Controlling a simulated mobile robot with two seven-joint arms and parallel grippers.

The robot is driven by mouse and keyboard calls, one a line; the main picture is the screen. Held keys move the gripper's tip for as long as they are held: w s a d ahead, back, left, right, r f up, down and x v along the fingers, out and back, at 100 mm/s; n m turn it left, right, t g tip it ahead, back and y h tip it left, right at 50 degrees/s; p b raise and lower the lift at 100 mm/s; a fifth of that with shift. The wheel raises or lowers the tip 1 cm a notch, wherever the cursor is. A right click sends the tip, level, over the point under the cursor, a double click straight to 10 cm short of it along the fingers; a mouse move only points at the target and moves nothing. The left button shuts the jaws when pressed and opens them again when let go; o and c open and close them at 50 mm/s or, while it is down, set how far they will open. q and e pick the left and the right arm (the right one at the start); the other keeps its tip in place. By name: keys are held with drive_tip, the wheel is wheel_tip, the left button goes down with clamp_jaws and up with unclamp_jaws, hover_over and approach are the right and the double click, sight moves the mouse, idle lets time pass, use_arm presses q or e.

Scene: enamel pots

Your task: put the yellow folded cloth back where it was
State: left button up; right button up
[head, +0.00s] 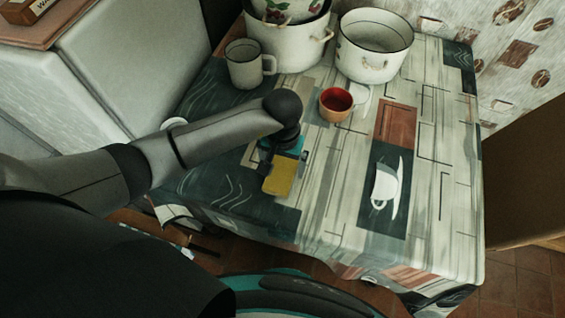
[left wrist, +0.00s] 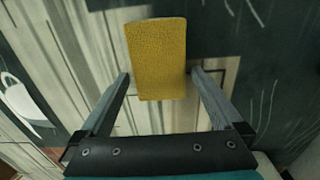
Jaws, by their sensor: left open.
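The yellow folded cloth (head: 281,179) is a small flat rectangle, seen over the patterned tabletop near the table's front left part. It also shows in the left wrist view (left wrist: 157,55), lying lengthwise ahead of the gripper. My left gripper (head: 284,162) is open above the table at the cloth. In the left wrist view its fingers (left wrist: 160,76) stand one on each side of the cloth's near end, with a gap on both sides. I cannot tell how high the fingertips are above the tabletop. My right gripper is not in view.
A red-lined cup (head: 336,104) stands behind the gripper. A white mug (head: 246,66), a large pot (head: 290,45) and a white pot (head: 374,50) stand at the back. The table's (head: 430,215) right side is clear; its cup picture is printed.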

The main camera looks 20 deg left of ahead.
sight(283, 168)
use_arm(q)
drive_tip(key=shift+r, duration=0.2)
wheel_tip(283, 168, up, 12)
drive_tip(key=p, duration=0.2)
idle(0.5)
